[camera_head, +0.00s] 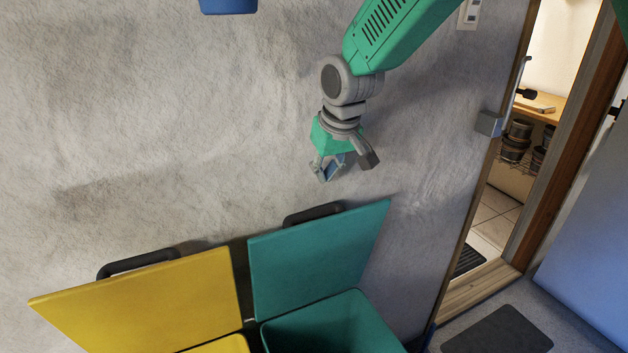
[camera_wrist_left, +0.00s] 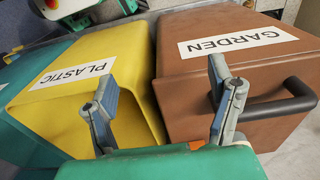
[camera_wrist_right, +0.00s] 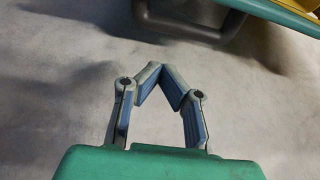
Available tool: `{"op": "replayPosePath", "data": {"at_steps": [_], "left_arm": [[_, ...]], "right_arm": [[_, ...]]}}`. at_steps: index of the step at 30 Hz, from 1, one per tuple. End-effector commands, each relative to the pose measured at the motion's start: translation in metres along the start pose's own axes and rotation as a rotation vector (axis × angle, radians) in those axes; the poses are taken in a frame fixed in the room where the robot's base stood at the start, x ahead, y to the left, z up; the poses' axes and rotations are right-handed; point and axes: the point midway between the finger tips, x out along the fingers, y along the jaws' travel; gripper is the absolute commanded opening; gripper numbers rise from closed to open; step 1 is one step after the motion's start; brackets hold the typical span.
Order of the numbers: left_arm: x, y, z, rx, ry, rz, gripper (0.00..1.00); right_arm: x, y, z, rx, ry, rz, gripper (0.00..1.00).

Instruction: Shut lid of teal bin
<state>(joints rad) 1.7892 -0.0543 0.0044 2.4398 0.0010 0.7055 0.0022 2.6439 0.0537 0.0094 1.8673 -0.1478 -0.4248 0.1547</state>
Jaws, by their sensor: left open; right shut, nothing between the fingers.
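The teal bin (camera_head: 345,330) stands at the bottom of the head view, its mouth uncovered. Its teal lid (camera_head: 318,262) is raised and tilted back toward the wall, with a dark handle (camera_head: 313,214) along its upper edge. My right gripper (camera_head: 346,168) is shut and empty, above the lid's upper edge, in front of the wall and apart from the lid. The right wrist view shows its fingertips (camera_wrist_right: 165,70) together; the handle (camera_wrist_right: 185,30) and lid edge (camera_wrist_right: 280,16) lie beyond. My left gripper (camera_wrist_left: 160,95) is open and empty before other bins; the head view does not show it.
A yellow bin's raised lid (camera_head: 150,305) is just left of the teal one. The left wrist view shows the yellow PLASTIC bin (camera_wrist_left: 95,95) and the brown GARDEN bin (camera_wrist_left: 215,65). A rough grey wall (camera_head: 170,130) stands behind; a doorway (camera_head: 500,200) opens at right.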

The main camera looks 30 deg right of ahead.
Motion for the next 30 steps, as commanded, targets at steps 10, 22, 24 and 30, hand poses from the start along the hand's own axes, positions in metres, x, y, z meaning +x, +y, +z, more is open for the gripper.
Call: {"op": "replayPosePath", "data": {"at_steps": [10, 22, 24, 30], "left_arm": [[-0.004, 0.000, 0.000, 0.001, -0.002, 0.000, 0.76], [-0.005, 0.000, 0.000, 0.000, -0.001, 0.000, 0.76], [-0.005, 0.000, 0.000, 0.000, -0.001, 0.000, 0.76], [-0.005, 0.000, 0.000, 0.000, -0.001, 0.000, 0.76]], "right_arm": [[0.066, -0.002, -0.002, -0.001, -0.006, 0.002, 0.00], [0.088, -0.002, -0.001, 0.000, -0.002, 0.001, 0.00], [0.088, -0.002, -0.001, 0.000, -0.003, 0.001, 0.00], [0.089, -0.001, -0.002, 0.000, 0.000, 0.001, 0.00]]}}
